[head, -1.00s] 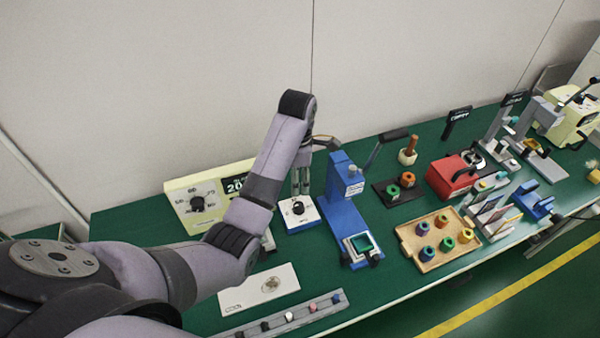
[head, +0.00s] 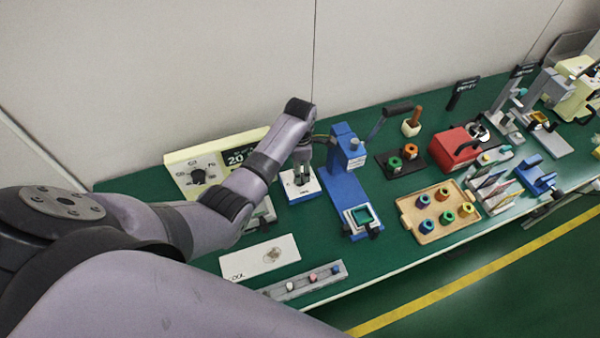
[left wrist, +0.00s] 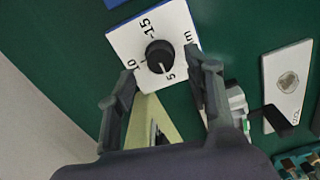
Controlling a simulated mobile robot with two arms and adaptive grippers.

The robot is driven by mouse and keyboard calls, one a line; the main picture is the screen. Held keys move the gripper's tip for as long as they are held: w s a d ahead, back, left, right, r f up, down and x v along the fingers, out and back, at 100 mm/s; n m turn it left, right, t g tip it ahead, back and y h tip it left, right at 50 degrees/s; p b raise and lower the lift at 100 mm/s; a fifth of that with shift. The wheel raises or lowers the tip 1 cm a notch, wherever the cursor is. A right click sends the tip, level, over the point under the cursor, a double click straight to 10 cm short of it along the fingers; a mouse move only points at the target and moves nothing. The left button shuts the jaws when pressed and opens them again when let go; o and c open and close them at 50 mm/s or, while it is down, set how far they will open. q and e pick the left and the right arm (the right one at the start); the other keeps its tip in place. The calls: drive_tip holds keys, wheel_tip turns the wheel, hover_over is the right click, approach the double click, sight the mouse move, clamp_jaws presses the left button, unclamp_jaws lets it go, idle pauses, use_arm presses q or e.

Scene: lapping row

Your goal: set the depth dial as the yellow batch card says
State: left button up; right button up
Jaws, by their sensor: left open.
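The depth dial is a white plate (head: 309,192) with a black knob, on the green bench left of a blue press. In the left wrist view the plate (left wrist: 183,24) reads 5, 10 and 15, and the white line on the knob (left wrist: 159,56) points close to the 5. My left gripper (head: 301,171) is over the dial and hides part of the knob in the head view. In the left wrist view its fingers (left wrist: 165,76) are open, one on each side below the knob. Contact cannot be told. I cannot make out a yellow batch card. My right gripper is not in view.
A cream panel (head: 180,161) with its own knob stands behind my left arm. The blue press (head: 345,190) is close right of the dial. A white plate (head: 240,265) and a grey strip (head: 305,283) lie in front. A wooden tray (head: 408,207) and card rack (head: 500,202) are farther right.

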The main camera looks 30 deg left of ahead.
use_arm(q)
wheel_tip(320, 180, down, 3)
drive_tip(key=shift+r, duration=0.2)
drive_tip(key=shift+f, duration=0.55)
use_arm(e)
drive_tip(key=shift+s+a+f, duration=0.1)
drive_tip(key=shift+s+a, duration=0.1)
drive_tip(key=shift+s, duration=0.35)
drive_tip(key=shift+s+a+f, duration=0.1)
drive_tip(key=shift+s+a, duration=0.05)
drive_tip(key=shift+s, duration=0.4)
use_arm(q)
drive_tip(key=shift+c, duration=0.3)
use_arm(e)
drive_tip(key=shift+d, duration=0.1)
use_arm(q)
drive_tip(key=c, duration=0.4)
clamp_jaws()
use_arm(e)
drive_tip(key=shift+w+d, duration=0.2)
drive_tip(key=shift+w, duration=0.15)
